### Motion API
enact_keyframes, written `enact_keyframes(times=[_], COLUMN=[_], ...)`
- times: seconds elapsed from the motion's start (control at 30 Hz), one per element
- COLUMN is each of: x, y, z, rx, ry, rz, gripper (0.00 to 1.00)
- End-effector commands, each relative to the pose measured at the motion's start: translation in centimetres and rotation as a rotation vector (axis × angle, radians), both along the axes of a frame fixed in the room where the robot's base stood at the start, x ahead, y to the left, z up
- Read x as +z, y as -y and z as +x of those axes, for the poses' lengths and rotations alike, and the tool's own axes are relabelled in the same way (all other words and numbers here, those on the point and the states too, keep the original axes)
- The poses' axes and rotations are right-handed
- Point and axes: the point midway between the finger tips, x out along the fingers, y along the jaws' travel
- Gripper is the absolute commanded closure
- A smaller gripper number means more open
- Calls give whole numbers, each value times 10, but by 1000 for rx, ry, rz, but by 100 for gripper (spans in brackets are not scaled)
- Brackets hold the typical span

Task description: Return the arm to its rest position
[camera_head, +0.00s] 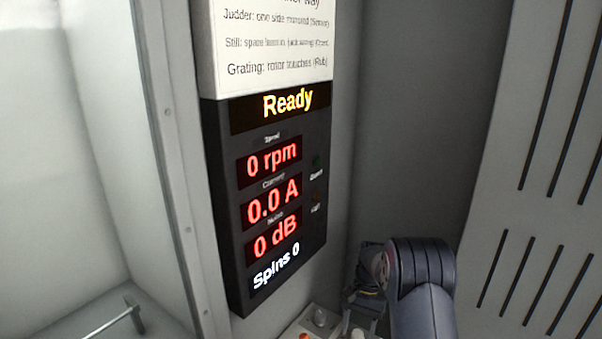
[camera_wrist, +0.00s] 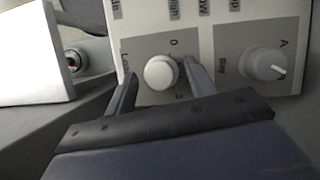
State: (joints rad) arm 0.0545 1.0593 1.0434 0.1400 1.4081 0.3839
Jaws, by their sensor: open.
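My gripper (camera_wrist: 158,82) is open in the wrist view, with its two dark fingers on either side of a round white knob (camera_wrist: 161,72) on a control panel (camera_wrist: 228,18). I cannot tell whether the fingers touch the knob. In the head view my arm (camera_head: 420,270) reaches down at the lower right, over the panel at the bottom edge. The fingertips are hard to make out there.
A dark display (camera_head: 265,190) on the wall reads Ready, 0 rpm, 0.0 A, 0 dB and Spins 0. A second knob (camera_wrist: 264,64) sits right of the fingers. A slotted grey panel (camera_head: 540,170) stands at right. A metal handle (camera_head: 118,318) shows at lower left.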

Motion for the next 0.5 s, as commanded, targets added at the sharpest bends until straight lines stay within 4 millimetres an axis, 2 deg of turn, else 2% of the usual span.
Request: enact_keyframes(times=[0.5], x=[3], y=[4], z=[-3], rx=[-605], ry=[-3], rz=[0], gripper=[48])
